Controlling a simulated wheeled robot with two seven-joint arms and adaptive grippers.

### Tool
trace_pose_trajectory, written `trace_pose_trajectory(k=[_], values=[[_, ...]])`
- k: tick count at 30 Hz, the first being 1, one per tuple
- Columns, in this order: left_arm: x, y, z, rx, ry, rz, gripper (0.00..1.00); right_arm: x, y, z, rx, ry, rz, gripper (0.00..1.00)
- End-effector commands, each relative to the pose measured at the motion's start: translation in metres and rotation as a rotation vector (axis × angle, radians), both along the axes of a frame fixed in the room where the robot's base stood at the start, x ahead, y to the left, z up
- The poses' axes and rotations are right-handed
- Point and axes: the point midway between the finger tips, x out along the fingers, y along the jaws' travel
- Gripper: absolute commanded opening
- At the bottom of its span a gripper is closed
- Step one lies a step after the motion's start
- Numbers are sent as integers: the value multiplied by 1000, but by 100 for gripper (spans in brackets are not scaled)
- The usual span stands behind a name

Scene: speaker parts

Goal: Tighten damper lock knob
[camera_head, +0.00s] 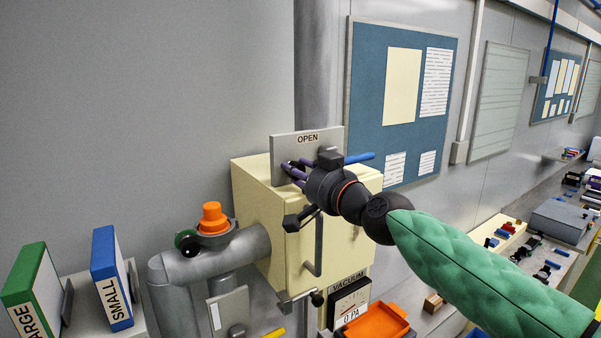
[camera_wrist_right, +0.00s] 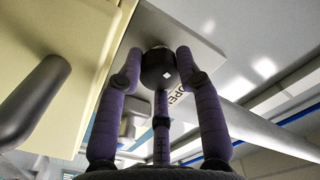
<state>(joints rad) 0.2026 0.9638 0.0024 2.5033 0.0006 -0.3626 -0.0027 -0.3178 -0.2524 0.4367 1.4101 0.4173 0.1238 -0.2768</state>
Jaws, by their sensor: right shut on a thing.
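In the wrist view a dark round knob (camera_wrist_right: 158,68) with a small white diamond mark sits between the fingers of my right gripper (camera_wrist_right: 160,55), against a grey plate (camera_wrist_right: 200,45). In the head view my right gripper (camera_head: 292,172) reaches in from the right, its purple fingers closed in front of the plate (camera_head: 288,146) marked OPEN, above a cream box (camera_head: 256,215). There the fingers and gripper body hide the knob. A blue bar (camera_head: 360,157) sticks out right behind the gripper. My left gripper is not in view.
Left are a grey pipe (camera_head: 205,262) with an orange cap (camera_head: 212,218) and the LARGE (camera_head: 33,290) and SMALL (camera_head: 112,278) binders. A cluttered bench runs along the right wall.

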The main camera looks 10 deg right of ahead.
Motion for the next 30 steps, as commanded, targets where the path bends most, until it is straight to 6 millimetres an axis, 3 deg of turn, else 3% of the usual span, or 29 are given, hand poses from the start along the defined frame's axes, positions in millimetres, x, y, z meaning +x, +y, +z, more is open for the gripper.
trace_pose_trajectory(k=[1,30], values=[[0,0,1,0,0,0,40,-1,-4,9,47,0,-8,3],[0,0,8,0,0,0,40,-1,-8,10,902,345,-5,3]])
